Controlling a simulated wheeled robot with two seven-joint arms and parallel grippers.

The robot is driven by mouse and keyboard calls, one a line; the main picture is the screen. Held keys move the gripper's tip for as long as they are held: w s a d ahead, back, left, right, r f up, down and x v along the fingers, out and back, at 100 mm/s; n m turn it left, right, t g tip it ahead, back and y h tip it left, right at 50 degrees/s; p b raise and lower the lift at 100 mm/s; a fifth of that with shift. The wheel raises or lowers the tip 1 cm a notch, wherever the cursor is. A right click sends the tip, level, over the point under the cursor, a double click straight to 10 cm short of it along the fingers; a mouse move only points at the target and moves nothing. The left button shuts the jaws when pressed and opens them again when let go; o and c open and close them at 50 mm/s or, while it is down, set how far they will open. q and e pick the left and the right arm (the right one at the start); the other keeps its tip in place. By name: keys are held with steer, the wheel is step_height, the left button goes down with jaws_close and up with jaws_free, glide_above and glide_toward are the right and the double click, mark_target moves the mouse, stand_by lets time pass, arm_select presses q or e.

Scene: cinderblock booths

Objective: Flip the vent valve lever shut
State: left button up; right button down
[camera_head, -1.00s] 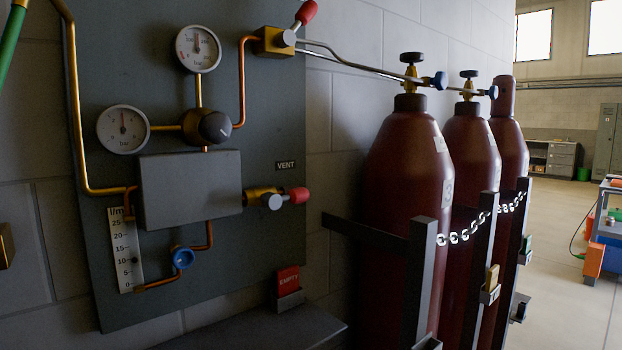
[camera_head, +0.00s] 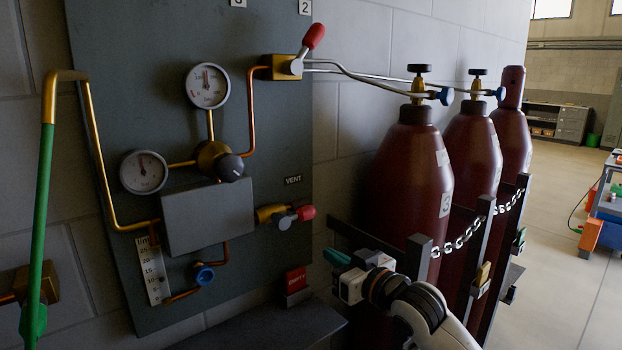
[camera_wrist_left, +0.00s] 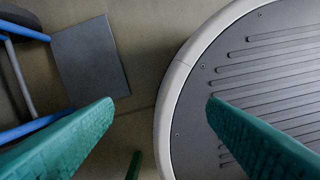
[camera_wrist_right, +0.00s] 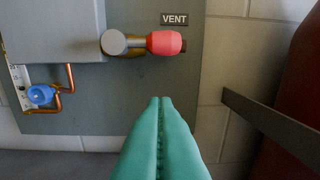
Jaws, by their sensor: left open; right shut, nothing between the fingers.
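The vent valve lever (camera_head: 305,213) has a red grip and sits on a brass valve body under the VENT label (camera_head: 293,180) on the grey panel. Its grip points right, roughly level. In the right wrist view the lever (camera_wrist_right: 165,43) shows above the fingertips, apart from them. My right gripper (camera_head: 337,257) is below and right of the lever in the head view. Its green fingers (camera_wrist_right: 160,100) are shut and empty. My left gripper (camera_wrist_left: 160,100) is open and empty, seen only in the left wrist view, above the floor and my base.
Another red-tipped lever (camera_head: 313,37) is at the panel's top right. A steel cover box (camera_head: 208,217), gauges (camera_head: 207,85) and a blue knob (camera_head: 204,274) share the panel. Chained maroon cylinders (camera_head: 412,180) and a dark rack rail (camera_wrist_right: 275,125) stand to the right. A ledge (camera_head: 265,328) lies below.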

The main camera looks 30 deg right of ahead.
arm_select(q)
steer(key=s, duration=0.1)
steer(key=s+p, duration=0.1)
steer(key=s, duration=0.1)
steer(key=s+a, duration=0.1)
steer(key=shift+s+r, duration=0.2)
steer(key=shift+r, duration=0.1)
arm_select(e)
step_height(320, 180, up, 11)
steer(key=t, duration=0.2)
steer(key=shift+s+d+f+y, duration=0.2)
steer(key=shift+s+d+y, duration=0.1)
steer(key=shift+d+y, duration=0.15)
steer(key=shift+h, duration=0.25)
steer(key=r+p, duration=0.2)
steer(key=p, duration=0.2)
glide_above(307, 209)
steer(key=shift+f, duration=0.2)
arm_select(q)
steer(key=shift+r, duration=1.75)
arm_select(e)
steer(key=shift+s+d+f, duration=0.1)
steer(key=shift+s+f, duration=0.1)
steer(key=shift+f, duration=0.5)
steer(key=shift+s+a+f, duration=0.1)
steer(key=shift+s+f, duration=0.1)
steer(key=shift+f, duration=0.5)
steer(key=shift+s+d+f, duration=0.1)
steer(key=shift+s+f, duration=0.1)
steer(key=shift+f, duration=0.5)
